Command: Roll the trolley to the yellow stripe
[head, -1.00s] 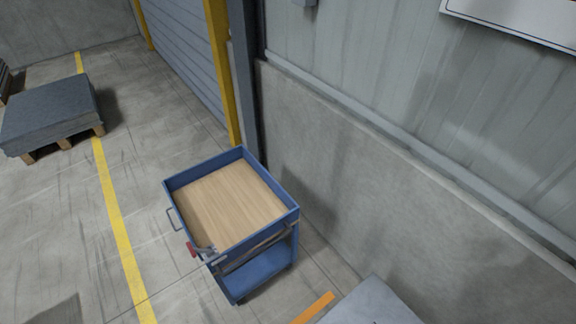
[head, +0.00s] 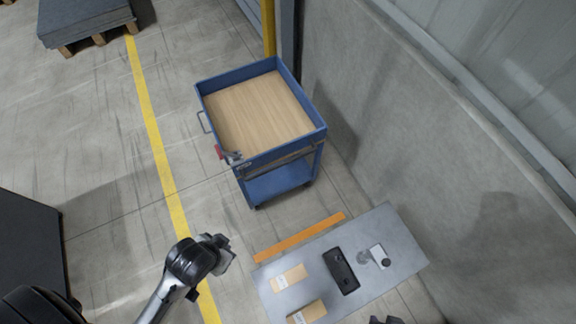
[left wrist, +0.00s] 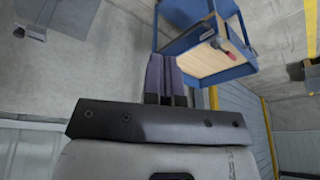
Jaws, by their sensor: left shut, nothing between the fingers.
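The blue trolley (head: 292,146) has a wood-coloured top, a lower shelf, and a handle and red part on its left side. It stands on the floor beside the wall, right of the yellow stripe (head: 150,120) and apart from it. My left gripper (head: 226,250) is below the trolley in the head view, near the stripe and clear of the trolley. In the left wrist view its fingers (left wrist: 165,78) are together and empty, with the trolley (left wrist: 235,72) beyond them. A dark piece at the head view's bottom edge may be my right gripper (head: 385,320); its fingers cannot be made out.
A grey table (head: 385,235) with boxes and a black device (head: 341,270) stands at lower right. An orange strip (head: 300,237) lies between it and the trolley. A loaded pallet (head: 85,20) is at upper left, a dark block (head: 28,245) at lower left.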

